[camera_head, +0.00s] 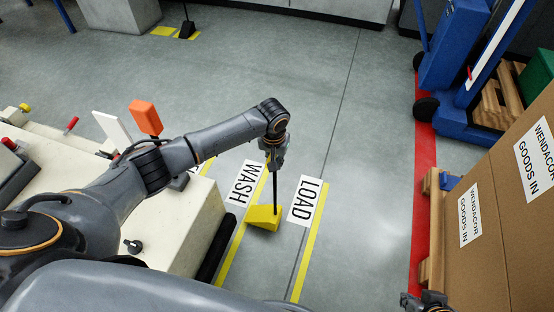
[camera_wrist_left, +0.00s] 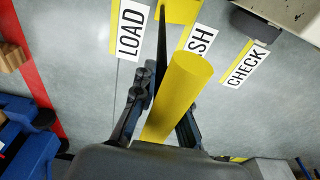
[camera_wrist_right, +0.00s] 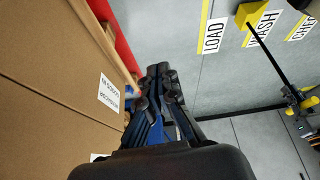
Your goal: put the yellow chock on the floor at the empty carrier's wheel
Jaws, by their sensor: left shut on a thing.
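The yellow chock (camera_head: 263,217) is a wedge at the lower end of a black rod, between the WASH and LOAD labels. It is at or just above the floor; I cannot tell if it touches. My left gripper (camera_head: 274,150) is shut on the rod's yellow handle (camera_wrist_left: 178,95). The chock also shows in the right wrist view (camera_wrist_right: 252,16). A cream carrier (camera_head: 170,225) stands left of the chock, with a dark rounded part (camera_head: 212,245) low on its near side; a gap separates this from the chock. My right gripper (camera_wrist_right: 163,85) looks shut and empty.
Large cardboard boxes (camera_head: 500,220) stand on a pallet at right, close to my right gripper. A blue pallet truck (camera_head: 455,60) is behind them. A black wedge (camera_head: 187,29) stands at the back left. Yellow lines and labels mark the clear grey floor.

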